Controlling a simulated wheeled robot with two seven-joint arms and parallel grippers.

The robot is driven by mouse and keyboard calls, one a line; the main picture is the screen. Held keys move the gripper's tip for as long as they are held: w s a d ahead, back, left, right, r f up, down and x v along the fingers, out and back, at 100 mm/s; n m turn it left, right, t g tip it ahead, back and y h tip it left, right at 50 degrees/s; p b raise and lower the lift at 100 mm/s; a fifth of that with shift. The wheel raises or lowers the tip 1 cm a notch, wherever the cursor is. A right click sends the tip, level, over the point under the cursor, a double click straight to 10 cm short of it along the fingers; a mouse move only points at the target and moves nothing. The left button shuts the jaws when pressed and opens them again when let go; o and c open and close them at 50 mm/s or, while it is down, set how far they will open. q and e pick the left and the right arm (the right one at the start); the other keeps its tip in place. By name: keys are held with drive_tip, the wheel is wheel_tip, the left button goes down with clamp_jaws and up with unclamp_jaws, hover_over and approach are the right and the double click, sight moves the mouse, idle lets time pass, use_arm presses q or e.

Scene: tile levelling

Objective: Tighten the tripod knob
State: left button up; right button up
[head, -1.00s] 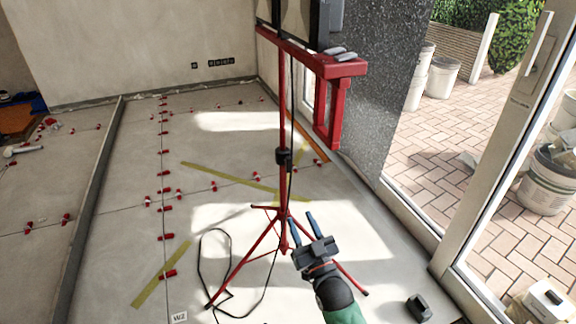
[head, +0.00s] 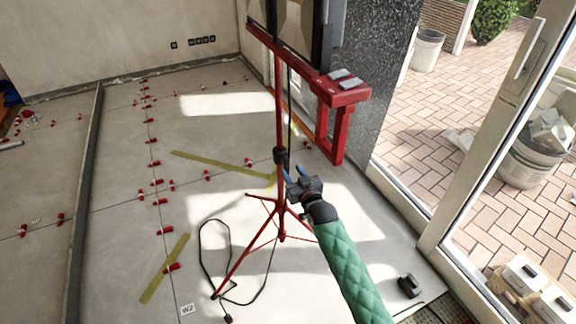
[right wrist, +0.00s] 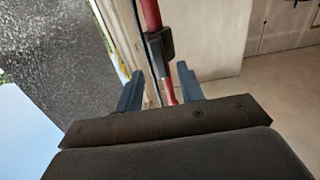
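The red tripod (head: 278,110) stands on the tiled floor with its legs spread, and a work lamp is on top. Its black knob and collar (head: 281,156) sit partway up the pole. My right gripper (head: 293,173) is open, its blue fingers pointing up toward the pole just below and right of the knob. In the right wrist view, the knob (right wrist: 160,48) shows beyond and between the two spread fingertips (right wrist: 157,80), with nothing held. From these views I cannot tell the exact gap. My left gripper is not in view.
A black cable (head: 206,260) loops on the floor by the tripod legs. Red levelling clips (head: 163,232) line the tile joints. A red bracket (head: 340,95) juts out right of the pole, above my gripper. A glass door frame (head: 475,150) stands at right.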

sight(288, 165)
drive_tip(key=shift+x, duration=2)
clamp_jaws()
